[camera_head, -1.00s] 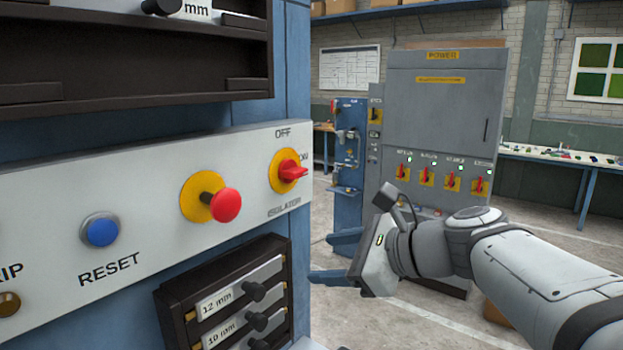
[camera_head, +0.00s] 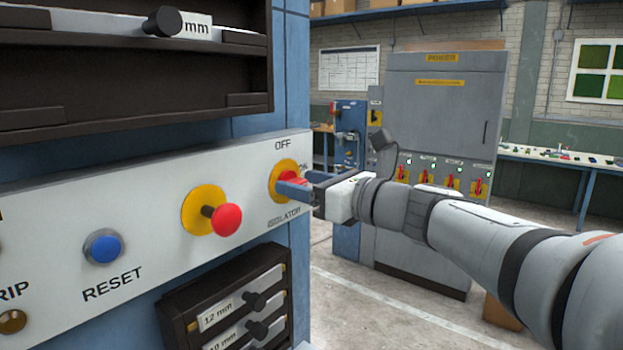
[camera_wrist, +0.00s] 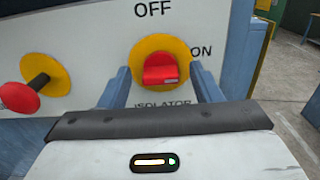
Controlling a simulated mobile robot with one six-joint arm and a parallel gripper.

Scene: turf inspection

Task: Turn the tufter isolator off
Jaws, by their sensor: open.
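The isolator is a red handle (camera_wrist: 161,69) on a round yellow plate (camera_wrist: 158,43), fixed to a pale panel marked OFF above and ON at right. In the wrist view the handle lies about level, with its end facing the camera. In the head view the yellow plate (camera_head: 277,178) shows, with the handle partly hidden by my fingers. My gripper (camera_head: 293,186) is open in front of the isolator. In the wrist view its two blue fingers (camera_wrist: 161,85) stand either side of the handle, with visible gaps. I cannot tell whether either touches it.
A red mushroom button (camera_head: 227,219) projects from the panel left of the isolator, with a blue RESET button (camera_head: 105,248) further left. A dark rack (camera_head: 175,318) sits below. A grey power cabinet (camera_head: 440,110) stands behind; open floor lies at right.

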